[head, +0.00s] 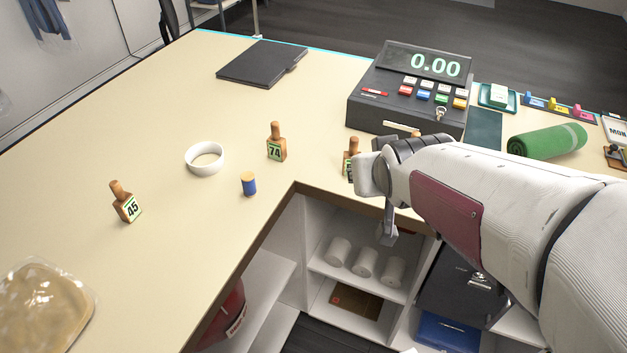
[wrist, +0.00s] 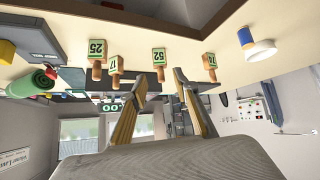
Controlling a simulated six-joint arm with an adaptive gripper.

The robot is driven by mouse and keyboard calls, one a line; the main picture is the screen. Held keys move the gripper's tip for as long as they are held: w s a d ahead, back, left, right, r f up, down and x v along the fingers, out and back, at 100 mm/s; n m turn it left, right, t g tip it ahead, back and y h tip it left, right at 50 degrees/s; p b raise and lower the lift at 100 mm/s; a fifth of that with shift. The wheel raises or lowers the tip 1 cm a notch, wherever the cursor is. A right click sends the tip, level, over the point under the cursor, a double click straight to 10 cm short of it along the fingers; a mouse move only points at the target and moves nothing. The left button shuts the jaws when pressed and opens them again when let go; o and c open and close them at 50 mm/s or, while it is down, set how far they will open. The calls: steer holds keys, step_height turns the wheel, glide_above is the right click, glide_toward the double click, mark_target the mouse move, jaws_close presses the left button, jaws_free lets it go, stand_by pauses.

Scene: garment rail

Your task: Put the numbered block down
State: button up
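My gripper (head: 374,200) is at the counter's inner edge in the head view. In the wrist view my gripper (wrist: 161,75) shows two fingers apart with a gap between the tips; I see nothing gripped. The wrist view is upside down. Numbered wooden blocks with knobs and green labels stand on the counter: block 45 (head: 127,203), block 74 (head: 277,143), and one (head: 350,158) partly hidden behind my gripper. The wrist view shows block 25 (wrist: 96,50), block 17 (wrist: 115,67) and block 52 (wrist: 158,57), which lines up with the finger gap.
A white ring (head: 205,173) and a blue-and-yellow cylinder (head: 249,185) stand left of block 74. A cash register (head: 365,108) is behind my gripper. A green roll (head: 548,142) lies at the right. Shelves with white rolls (head: 365,262) are below the edge.

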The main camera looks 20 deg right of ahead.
steer(key=s+a+r+n+g+y, duration=0.1)
steer(key=s+a+n+g+y, duration=0.1)
steer(key=s+a, duration=0.9)
steer(key=s+g, duration=0.1)
steer(key=s, duration=0.3)
steer(key=shift+r+n+y, duration=0.2)
steer(key=shift+n+y, duration=0.1)
steer(key=shift+y, duration=0.1)
steer(key=shift+o, duration=0.6)
steer(key=shift+a, duration=0.1)
